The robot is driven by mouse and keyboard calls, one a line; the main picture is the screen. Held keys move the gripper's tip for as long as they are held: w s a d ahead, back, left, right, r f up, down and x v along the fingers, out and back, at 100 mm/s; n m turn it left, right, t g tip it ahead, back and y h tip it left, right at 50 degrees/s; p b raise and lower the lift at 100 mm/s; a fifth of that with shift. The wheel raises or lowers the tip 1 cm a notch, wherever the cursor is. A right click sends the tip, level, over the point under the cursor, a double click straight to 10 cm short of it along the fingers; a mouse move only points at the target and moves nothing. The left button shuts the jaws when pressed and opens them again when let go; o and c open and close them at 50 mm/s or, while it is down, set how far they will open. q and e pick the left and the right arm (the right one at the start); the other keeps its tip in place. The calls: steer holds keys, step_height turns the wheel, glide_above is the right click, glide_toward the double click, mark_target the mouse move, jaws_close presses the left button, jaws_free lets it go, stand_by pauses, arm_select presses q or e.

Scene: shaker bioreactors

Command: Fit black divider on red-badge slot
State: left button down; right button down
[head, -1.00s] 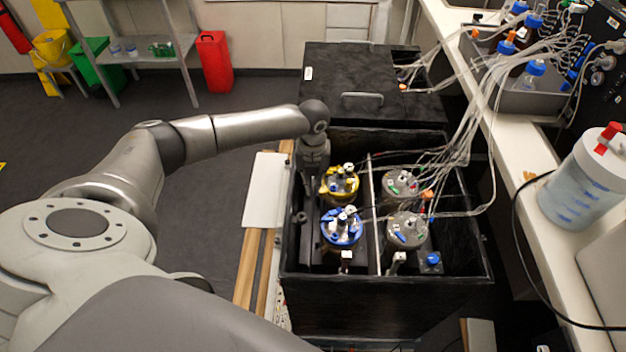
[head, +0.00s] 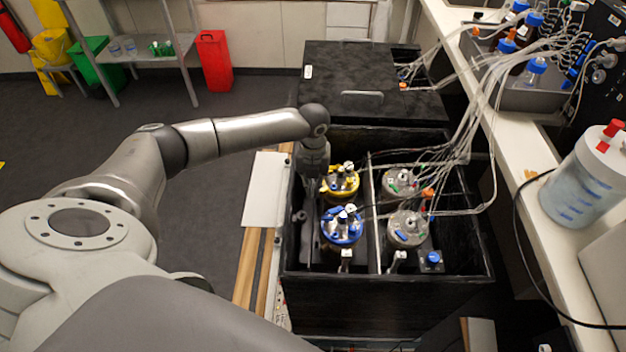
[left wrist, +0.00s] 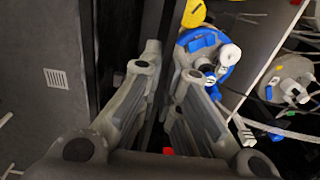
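My left gripper (left wrist: 167,70) reaches down at the left side of the black box, beside the yellow-topped vessel (head: 341,180) and blue-topped vessel (head: 342,225). In the left wrist view its fingertips stand apart, with a narrow dark upright strip (left wrist: 160,100) between them. I cannot tell if this strip is the black divider, or if the fingers touch it. A small red patch (left wrist: 168,151) shows low between the fingers, possibly the red badge. In the head view my arm and the vessels hide much of that area. My right gripper is out of view.
The open black box (head: 390,300) has a pale partition (head: 375,235) between the left vessels and two grey-topped vessels (head: 407,228). Tubes (head: 470,120) run from the right vessels to the bench. A white panel (head: 264,188) lies left of the box.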

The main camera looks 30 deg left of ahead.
arm_select(q)
steer(key=shift+f, duration=0.55)
steer(key=shift+f+b, duration=0.2)
steer(key=shift+b, duration=0.1)
steer(key=shift+f, duration=0.4)
steer(key=shift+f+b, duration=0.35)
steer(key=shift+f, duration=0.5)
steer(key=shift+f+b, duration=0.1)
steer(key=shift+b, duration=0.2)
steer(key=shift+f+b, duration=0.35)
steer(key=shift+f, duration=0.3)
steer(key=shift+f, duration=0.15)
stand_by(0.5)
